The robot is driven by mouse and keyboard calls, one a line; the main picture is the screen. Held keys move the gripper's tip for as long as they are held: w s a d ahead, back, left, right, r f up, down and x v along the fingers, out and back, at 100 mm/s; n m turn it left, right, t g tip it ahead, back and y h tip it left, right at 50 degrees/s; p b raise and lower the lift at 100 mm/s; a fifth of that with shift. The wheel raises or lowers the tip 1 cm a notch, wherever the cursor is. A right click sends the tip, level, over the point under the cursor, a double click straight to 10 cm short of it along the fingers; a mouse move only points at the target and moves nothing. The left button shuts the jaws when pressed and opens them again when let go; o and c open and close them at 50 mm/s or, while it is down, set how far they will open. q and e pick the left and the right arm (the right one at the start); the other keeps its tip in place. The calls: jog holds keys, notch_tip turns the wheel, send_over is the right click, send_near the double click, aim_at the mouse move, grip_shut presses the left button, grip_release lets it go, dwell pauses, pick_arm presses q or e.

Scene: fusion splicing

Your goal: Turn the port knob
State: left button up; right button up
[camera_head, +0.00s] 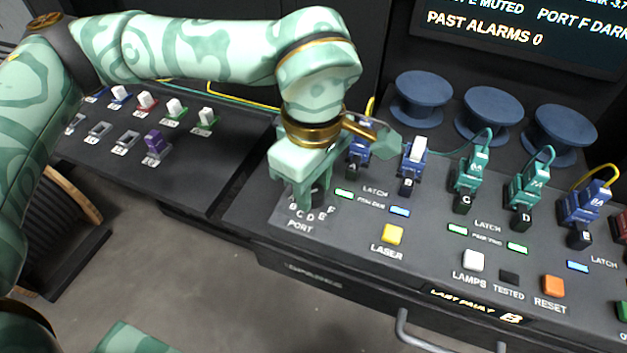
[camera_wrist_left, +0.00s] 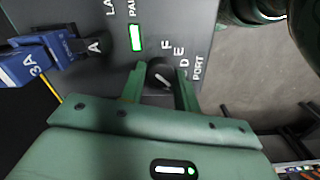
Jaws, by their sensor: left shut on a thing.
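The port knob (camera_wrist_left: 160,76) is a small dark round knob with a pale pointer line, on the dark console panel. Letters D, E and F and the word PORT show beside it in the left wrist view. My left gripper (camera_wrist_left: 160,88) is shut on the knob, one green finger on each side. In the head view my left gripper (camera_head: 308,200) points down at the panel's left end, above the PORT label, and mostly hides the knob. My right gripper is not clearly in view; a green piece shows at the bottom edge.
Blue and teal connectors, such as one at C (camera_head: 470,170), stand in a row right of the knob. A yellow LASER button (camera_head: 392,234), a white LAMPS button (camera_head: 473,260) and an orange RESET button (camera_head: 553,286) sit nearer the front. Blue spools (camera_head: 423,98) stand behind.

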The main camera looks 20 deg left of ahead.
pick_arm(q)
jog(key=shift+n, duration=0.3)
jog(key=n+p, duration=0.1)
jog(key=n, duration=0.2)
jog(key=shift+r+n, duration=0.1)
jog(key=shift+n, duration=0.2)
jog(key=n+p, duration=0.1)
jog(key=n, duration=0.3)
jog(key=shift+n, duration=0.3)
jog(key=n+p, duration=0.1)
jog(key=n, duration=0.3)
jog(key=shift+w+n+p, duration=0.1)
jog(key=shift+n+p, duration=0.7)
jog(key=shift+n, duration=1.7)
pick_arm(e)
jog(key=shift+w+r, duration=0.3)
jog(key=shift+r, duration=0.4)
jog(key=shift+w+r, duration=0.25)
jog(key=shift+r, duration=0.45)
jog(key=shift+w+r, duration=0.3)
jog(key=shift+r, duration=0.4)
pick_arm(q)
jog(key=o, duration=1)
